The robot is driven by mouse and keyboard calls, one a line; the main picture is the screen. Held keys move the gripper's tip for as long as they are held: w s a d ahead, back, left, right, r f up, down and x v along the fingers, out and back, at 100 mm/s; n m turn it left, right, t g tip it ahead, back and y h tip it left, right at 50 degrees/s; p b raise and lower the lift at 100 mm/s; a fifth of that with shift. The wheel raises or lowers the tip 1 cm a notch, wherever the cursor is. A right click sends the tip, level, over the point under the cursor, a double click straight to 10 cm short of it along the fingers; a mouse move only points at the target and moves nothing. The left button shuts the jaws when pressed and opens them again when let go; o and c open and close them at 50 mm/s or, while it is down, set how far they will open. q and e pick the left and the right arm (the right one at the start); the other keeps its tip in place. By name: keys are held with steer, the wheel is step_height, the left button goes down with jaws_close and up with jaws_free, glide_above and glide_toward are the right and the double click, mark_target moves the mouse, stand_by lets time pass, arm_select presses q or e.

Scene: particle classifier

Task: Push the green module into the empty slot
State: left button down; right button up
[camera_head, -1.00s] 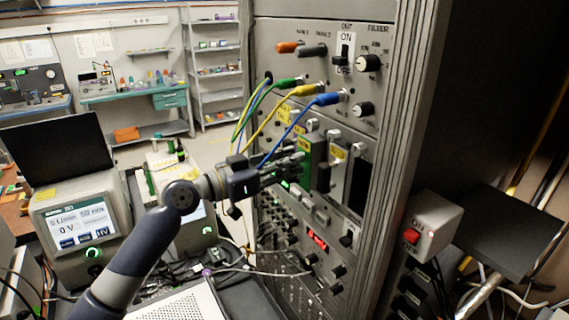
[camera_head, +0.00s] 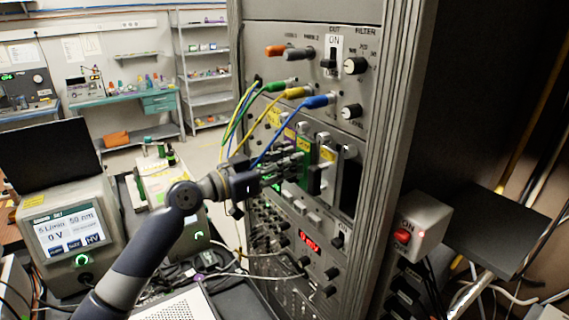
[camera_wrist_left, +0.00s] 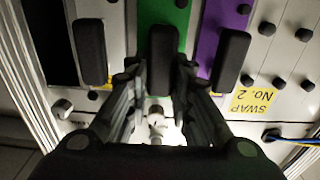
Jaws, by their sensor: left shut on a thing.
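The green module (camera_head: 305,158) stands upright in the module row of the rack, between a purple module and a pale one. In the left wrist view its green face (camera_wrist_left: 165,12) has a black handle (camera_wrist_left: 163,58) in the middle. My left gripper (camera_head: 296,170) is shut on the green module at its handle; the fingers hide part of its face. In the wrist view the fingers (camera_wrist_left: 162,85) close around the handle's lower part. A dark open slot (camera_head: 349,190) shows right of the pale module. I cannot tell exactly how deep the green module sits. My right gripper is not in view.
Blue (camera_head: 316,102), yellow (camera_head: 293,93) and green plugs with cables hang just above and left of my gripper. The purple module (camera_wrist_left: 200,50) is close beside it. A white box with a red switch (camera_head: 402,237) is right of the rack.

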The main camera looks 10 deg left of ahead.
arm_select(q)
steer(key=shift+w+d+r, duration=0.2)
steer(key=shift+w+d, duration=0.2)
stand_by(0.4)
steer(key=c, duration=1.3)
jaws_free()
steer(key=shift+d, duration=0.1)
steer(key=shift+c, duration=0.2)
steer(key=shift+f, duration=0.2)
steer(key=v, duration=1.2)
